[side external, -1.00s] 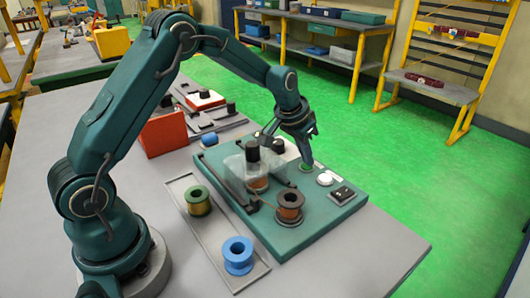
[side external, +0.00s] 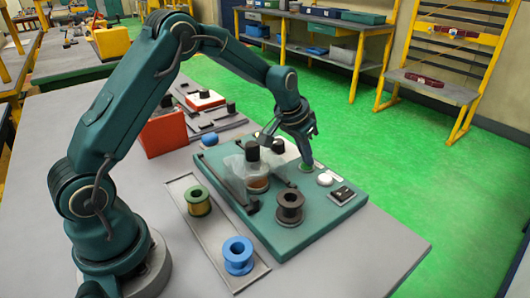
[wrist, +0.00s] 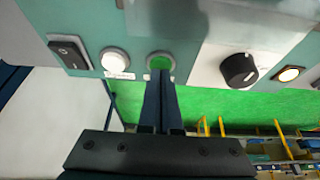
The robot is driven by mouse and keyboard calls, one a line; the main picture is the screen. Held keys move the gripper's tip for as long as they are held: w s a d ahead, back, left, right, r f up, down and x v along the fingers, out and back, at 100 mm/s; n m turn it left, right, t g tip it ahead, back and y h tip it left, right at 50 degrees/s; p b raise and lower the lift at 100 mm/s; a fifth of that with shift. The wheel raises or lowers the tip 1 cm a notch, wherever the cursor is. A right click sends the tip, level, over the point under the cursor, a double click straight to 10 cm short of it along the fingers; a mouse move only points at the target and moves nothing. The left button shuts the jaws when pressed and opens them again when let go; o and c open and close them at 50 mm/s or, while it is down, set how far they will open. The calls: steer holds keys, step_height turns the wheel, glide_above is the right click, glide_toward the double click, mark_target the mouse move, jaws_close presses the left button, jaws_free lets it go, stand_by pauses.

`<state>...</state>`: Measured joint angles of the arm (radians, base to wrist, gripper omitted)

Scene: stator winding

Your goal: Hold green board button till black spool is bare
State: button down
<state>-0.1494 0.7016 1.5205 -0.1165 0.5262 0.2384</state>
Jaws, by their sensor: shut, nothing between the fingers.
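The black spool (side external: 290,205) stands on the front part of the green board (side external: 295,240). Its core looks dark, with no copper visible on it in the side view. The green button (wrist: 160,63) is on the board's far edge, between a white button (wrist: 115,60) and a black knob (wrist: 239,70). My gripper (wrist: 160,82) is shut and empty, its fingertips at the green button and seemingly on it. They partly hide the button in the side view. A copper winding (side external: 258,184) sits under a clear cover (side external: 235,165) on the board.
A tray (side external: 182,184) left of the board holds a green spool (side external: 197,201) and a blue spool (side external: 238,255). A black rocker switch (side external: 342,194) is beside the white button. A red box (side external: 165,133) stands behind. The table's front right is clear.

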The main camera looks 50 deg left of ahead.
step_height(320, 180, up, 7)
stand_by(1.0)
steer(key=shift+r, duration=0.1)
steer(key=s+d+r+t, duration=0.2)
steer(key=s+d+r, duration=0.2)
steer(key=s+r, duration=0.75)
steer(key=s+f, duration=0.3)
steer(key=s, duration=0.4)
steer(key=s+d+f+g, duration=0.1)
steer(key=s+f, duration=0.3)
steer(key=s, duration=0.4)
